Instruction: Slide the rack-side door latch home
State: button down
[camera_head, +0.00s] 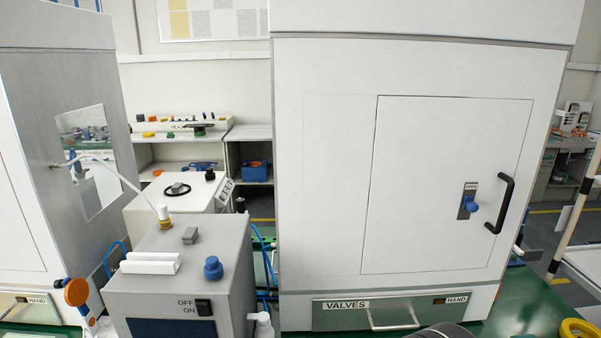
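A large white cabinet fills the right half of the view, with a pale door (430,160) outlined in its front. The door looks flush with the cabinet front. The latch (472,205) is a blue knob on a small grey plate near the door's right edge, below a label reading OPEN. The knob sits at the lower part of the plate; how far it is slid cannot be told. A black curved handle (506,204) stands just right of the latch. My gripper is not in view; only a dark rounded part, possibly of my arm, shows at the bottom edge.
A VALVES drawer (340,308) with a metal handle lies under the door. A grey box (180,270) with an OFF/ON switch and blue knob stands left. A yellow ring (578,330) lies at bottom right. Green bench top (525,305) is bare right of the drawer.

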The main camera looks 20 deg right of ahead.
aim_at(468, 205)
jog(key=z, duration=1.3)
